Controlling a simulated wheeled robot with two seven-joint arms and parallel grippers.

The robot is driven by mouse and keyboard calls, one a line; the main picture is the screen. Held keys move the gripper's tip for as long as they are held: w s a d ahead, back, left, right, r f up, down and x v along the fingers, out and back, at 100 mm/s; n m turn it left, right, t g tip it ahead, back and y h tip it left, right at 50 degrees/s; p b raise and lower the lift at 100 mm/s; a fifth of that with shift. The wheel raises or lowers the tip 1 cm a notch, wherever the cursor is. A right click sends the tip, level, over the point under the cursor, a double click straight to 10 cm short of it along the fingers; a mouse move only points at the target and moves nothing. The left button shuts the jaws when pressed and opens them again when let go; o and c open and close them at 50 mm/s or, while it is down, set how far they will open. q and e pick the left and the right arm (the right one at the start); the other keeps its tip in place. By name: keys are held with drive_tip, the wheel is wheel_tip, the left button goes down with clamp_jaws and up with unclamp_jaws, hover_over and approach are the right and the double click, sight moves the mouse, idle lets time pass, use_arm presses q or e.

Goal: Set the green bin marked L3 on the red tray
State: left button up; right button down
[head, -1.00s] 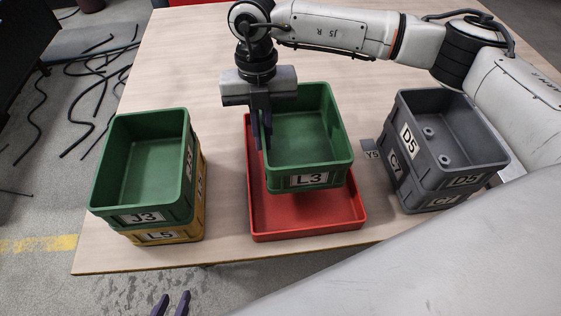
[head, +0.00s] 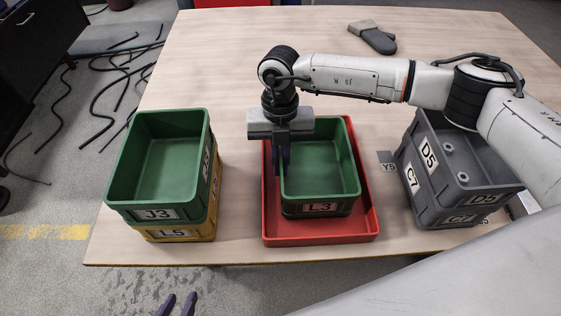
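The green bin marked L3 (head: 319,208) sits upright inside the red tray (head: 320,239), low within its rim and towards the back. It appears to rest on the tray floor, though its underside is hidden. My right gripper (head: 281,160) comes down at the bin's left wall. Its dark fingers straddle that wall, shut on it. My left gripper (head: 178,304) shows only as two dark fingertips at the bottom edge, apart and empty, away from the table.
Left of the tray, a green bin J3 (head: 158,213) is stacked on a yellow bin L5 (head: 181,232). On the right, grey bin D5 (head: 480,198) is stacked on grey bin C7 (head: 457,219). A grey mitt (head: 373,38) lies at the back. The table's back left is clear.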

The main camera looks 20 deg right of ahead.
drive_tip(key=c, duration=1.9)
unclamp_jaws()
drive_tip(key=shift+c, duration=0.2)
drive_tip(key=r, duration=0.4)
drive_tip(key=w+r, duration=0.1)
drive_tip(key=r, duration=0.7)
drive_tip(key=shift+w+d+r, duration=0.2)
